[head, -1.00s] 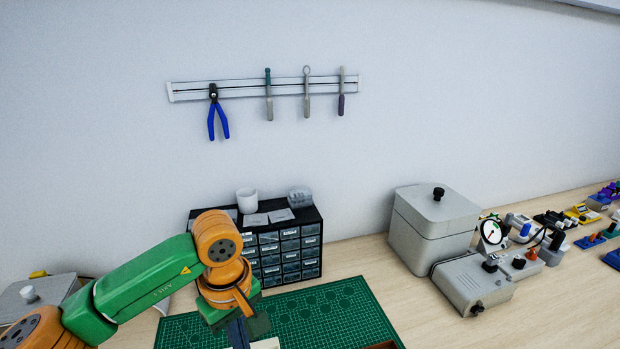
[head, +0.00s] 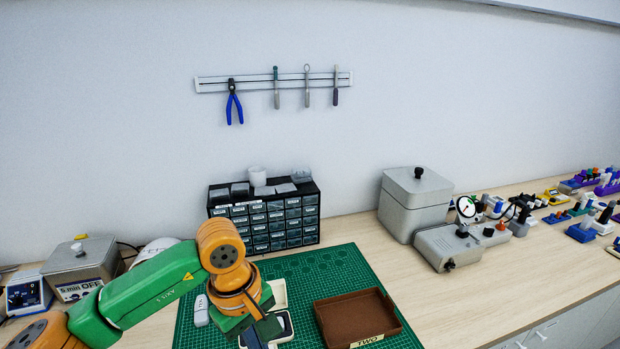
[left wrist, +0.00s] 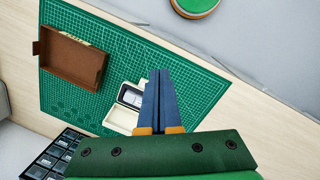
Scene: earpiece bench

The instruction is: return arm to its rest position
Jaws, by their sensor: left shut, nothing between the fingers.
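My left arm (head: 150,290) comes in from the left in the head view, green and orange. Its gripper (head: 265,340) points down over the green cutting mat (head: 350,262), and its fingertips are partly cut off or hidden there. In the left wrist view the two blue fingers (left wrist: 159,85) are together with nothing between them. They are above the mat, beside an open cream case (left wrist: 121,118) with a dark insert. The case also shows in the head view (head: 279,292), partly behind my gripper. My right gripper is in neither view.
A brown tray (head: 335,312) labelled TWO lies on the mat, right of the case. A small white item (head: 201,311) lies left of my gripper. A drawer cabinet (head: 265,222) stands behind. Grey equipment (head: 415,205) stands at the right. Bare bench (head: 490,295) lies right of the mat.

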